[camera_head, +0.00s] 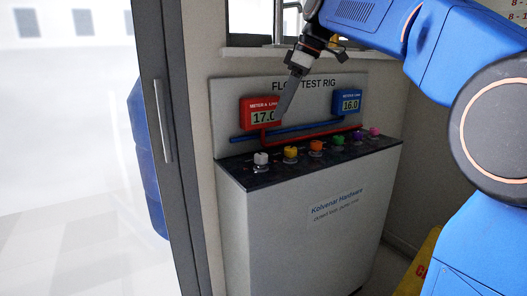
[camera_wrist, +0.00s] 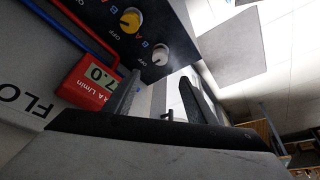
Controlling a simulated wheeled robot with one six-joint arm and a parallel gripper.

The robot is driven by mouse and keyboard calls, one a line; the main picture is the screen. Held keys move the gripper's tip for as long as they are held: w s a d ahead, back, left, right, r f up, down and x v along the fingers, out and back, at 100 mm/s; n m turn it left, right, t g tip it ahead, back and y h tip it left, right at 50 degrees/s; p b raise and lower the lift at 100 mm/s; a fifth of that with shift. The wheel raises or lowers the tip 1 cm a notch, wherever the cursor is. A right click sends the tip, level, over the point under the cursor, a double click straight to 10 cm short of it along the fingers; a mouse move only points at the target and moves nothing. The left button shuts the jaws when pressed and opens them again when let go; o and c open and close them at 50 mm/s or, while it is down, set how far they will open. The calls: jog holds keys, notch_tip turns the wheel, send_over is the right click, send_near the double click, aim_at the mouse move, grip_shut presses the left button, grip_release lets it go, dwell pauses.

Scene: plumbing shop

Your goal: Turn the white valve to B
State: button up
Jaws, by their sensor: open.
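The white valve (camera_head: 261,159) is the leftmost knob on the black top of the flow test rig (camera_head: 300,220). In the wrist view the white valve (camera_wrist: 160,53) sits beyond my fingers, with "B" and "OFF" marks beside it; I cannot tell which mark it points to. My gripper (camera_head: 281,113) is above and a little behind the white valve, in front of the red meter, apart from the valve. In the wrist view my gripper (camera_wrist: 160,88) is open, with nothing between its two fingers.
A yellow valve (camera_head: 290,152) stands right of the white one, then orange, green, purple and pink ones. The red meter (camera_head: 262,112) reads 17.0 and the blue meter (camera_head: 347,102) reads 16.0. Red and blue pipes run below them. A dark door frame (camera_head: 165,130) stands at left.

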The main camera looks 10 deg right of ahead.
aim_at(262, 155)
jog(key=x, duration=1.4)
jog(key=shift+f, duration=0.4)
jog(key=c, duration=1)
